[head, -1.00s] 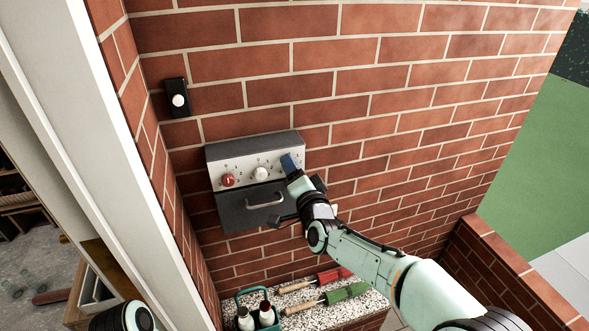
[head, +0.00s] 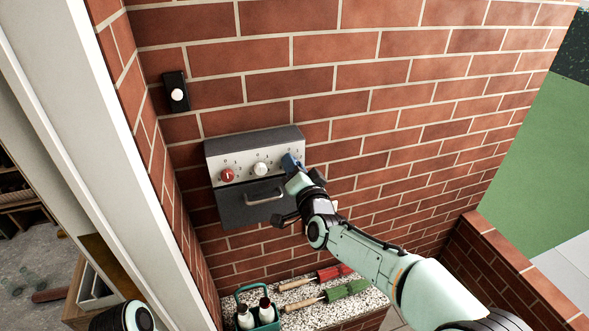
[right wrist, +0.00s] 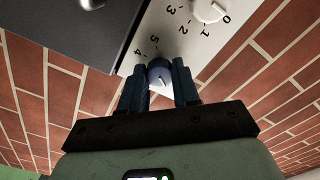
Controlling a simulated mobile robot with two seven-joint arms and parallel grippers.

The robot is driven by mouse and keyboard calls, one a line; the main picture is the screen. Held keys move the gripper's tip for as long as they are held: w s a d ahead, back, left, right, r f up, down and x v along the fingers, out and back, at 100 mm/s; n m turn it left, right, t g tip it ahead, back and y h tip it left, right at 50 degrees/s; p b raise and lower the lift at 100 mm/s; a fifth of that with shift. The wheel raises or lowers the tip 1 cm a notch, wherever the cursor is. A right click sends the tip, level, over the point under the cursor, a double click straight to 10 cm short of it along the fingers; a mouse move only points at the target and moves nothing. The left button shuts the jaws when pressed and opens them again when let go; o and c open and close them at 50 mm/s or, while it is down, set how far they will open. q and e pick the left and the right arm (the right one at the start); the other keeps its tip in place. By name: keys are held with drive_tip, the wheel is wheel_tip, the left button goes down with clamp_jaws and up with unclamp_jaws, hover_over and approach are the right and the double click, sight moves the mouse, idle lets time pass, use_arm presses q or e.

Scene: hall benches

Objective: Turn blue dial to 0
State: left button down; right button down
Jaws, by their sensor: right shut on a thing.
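The grey control box (head: 253,207) on the brick wall carries a red dial (head: 228,175), a white dial (head: 260,169) and, at the right end, the blue dial (right wrist: 160,73). My right gripper (right wrist: 160,84) is shut on the blue dial, one dark blue finger on each side of it. In the head view my right gripper (head: 294,166) covers most of the blue dial. The printed numbers 4 and 5 show beside the dial in the right wrist view; its exact setting I cannot tell. My left gripper is out of view.
A metal handle (head: 265,197) sticks out of the box front below the dials. A black switch with a white button (head: 176,93) is on the wall. Below are a speckled ledge (head: 300,310), a green caddy with bottles (head: 266,322) and hand tools (head: 347,289).

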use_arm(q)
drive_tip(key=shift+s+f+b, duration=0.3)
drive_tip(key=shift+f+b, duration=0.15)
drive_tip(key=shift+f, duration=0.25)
use_arm(e)
drive_tip(key=shift+n, duration=3.4)
drive_tip(key=c, duration=0.8)
unclamp_jaws()
drive_tip(key=shift+s, duration=0.1)
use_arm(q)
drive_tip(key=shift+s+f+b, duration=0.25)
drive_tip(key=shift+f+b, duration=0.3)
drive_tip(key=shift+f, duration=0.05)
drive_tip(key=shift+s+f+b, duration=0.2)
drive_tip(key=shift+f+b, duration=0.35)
use_arm(e)
drive_tip(key=v, duration=1.3)
drive_tip(key=shift+s+r, duration=0.1)
